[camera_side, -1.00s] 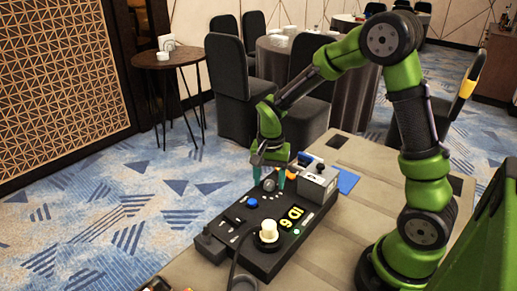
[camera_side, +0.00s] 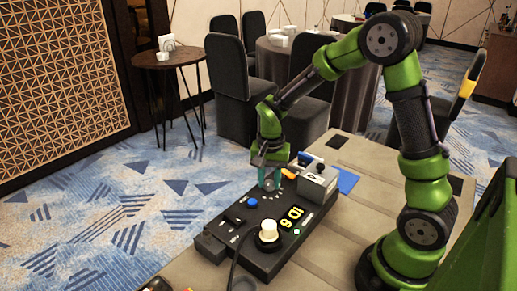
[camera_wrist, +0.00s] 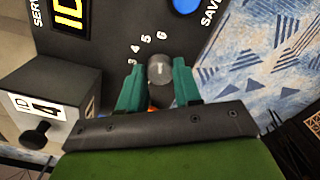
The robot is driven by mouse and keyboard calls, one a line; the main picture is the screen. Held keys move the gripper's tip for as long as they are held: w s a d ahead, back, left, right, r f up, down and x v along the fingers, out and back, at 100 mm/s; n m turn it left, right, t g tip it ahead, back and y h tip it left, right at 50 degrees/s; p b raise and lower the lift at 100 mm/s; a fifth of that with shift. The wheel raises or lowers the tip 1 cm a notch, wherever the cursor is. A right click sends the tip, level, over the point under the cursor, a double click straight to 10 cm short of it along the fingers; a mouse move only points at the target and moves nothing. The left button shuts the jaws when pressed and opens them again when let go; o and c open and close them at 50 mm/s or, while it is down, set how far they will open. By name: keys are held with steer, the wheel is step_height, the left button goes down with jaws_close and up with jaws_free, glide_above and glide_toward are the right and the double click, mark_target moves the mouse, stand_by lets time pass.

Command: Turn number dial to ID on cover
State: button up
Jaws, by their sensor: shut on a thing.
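The number dial (camera_wrist: 159,72) is a round grey knob with a light pointer mark, on the black panel (camera_wrist: 110,25). Printed numbers 3, 4, 5 and 6 arc beside it, and the mark points roughly at the 6. My gripper (camera_wrist: 158,80) is shut on the dial, one teal finger on each side. In the side view my gripper (camera_side: 269,182) is down at the panel and its fingers mostly hide the dial. The grey box cover (camera_wrist: 45,95) carries a label reading ID 4 (camera_wrist: 37,106). The yellow display (camera_side: 291,217) reads ID 6, upside down there.
A blue button (camera_side: 252,203) and a white-topped round knob (camera_side: 268,231) stand on the same panel. The grey box (camera_side: 316,184) stands close beside my gripper. A black cable runs off the panel's front. Bare table (camera_side: 335,245) lies to the right.

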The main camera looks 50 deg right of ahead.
mark_target(269, 182)
steer(key=n, duration=0.5)
steer(key=shift+n, duration=0.3)
steer(key=n, duration=0.5)
steer(key=shift+n, duration=0.3)
steer(key=o, duration=1)
steer(key=shift+o, duration=0.2)
step_height(269, 182, up, 17)
steer(key=shift+w, duration=0.1)
